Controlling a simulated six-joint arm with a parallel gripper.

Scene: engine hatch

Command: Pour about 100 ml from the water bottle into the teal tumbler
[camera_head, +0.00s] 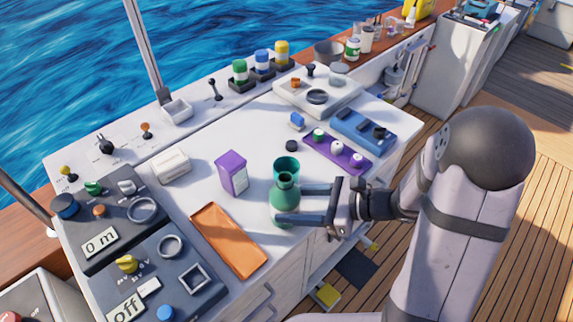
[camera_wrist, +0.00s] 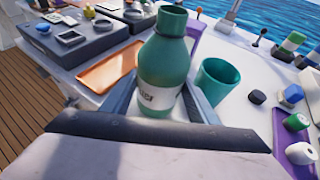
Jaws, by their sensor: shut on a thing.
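The water bottle (camera_head: 284,207) is green with a pale label and stands roughly upright near the front edge of the white counter. My gripper (camera_head: 289,204) is shut on its body, one finger on each side; the wrist view shows the bottle (camera_wrist: 163,68) between both fingers (camera_wrist: 163,103). I cannot tell whether its base touches the counter. The teal tumbler (camera_head: 287,164) stands upright just behind the bottle, its lower part hidden by the bottle's neck. In the wrist view the tumbler (camera_wrist: 218,83) is right of the bottle, with a gap between them.
A purple carton (camera_head: 232,173) stands left of the bottle, and an orange tray (camera_head: 228,240) lies at the front left. A purple strip with knobs (camera_head: 338,150), a black knob (camera_head: 292,146) and a blue block (camera_head: 297,121) are to the right. Dark control panels (camera_head: 110,215) fill the left.

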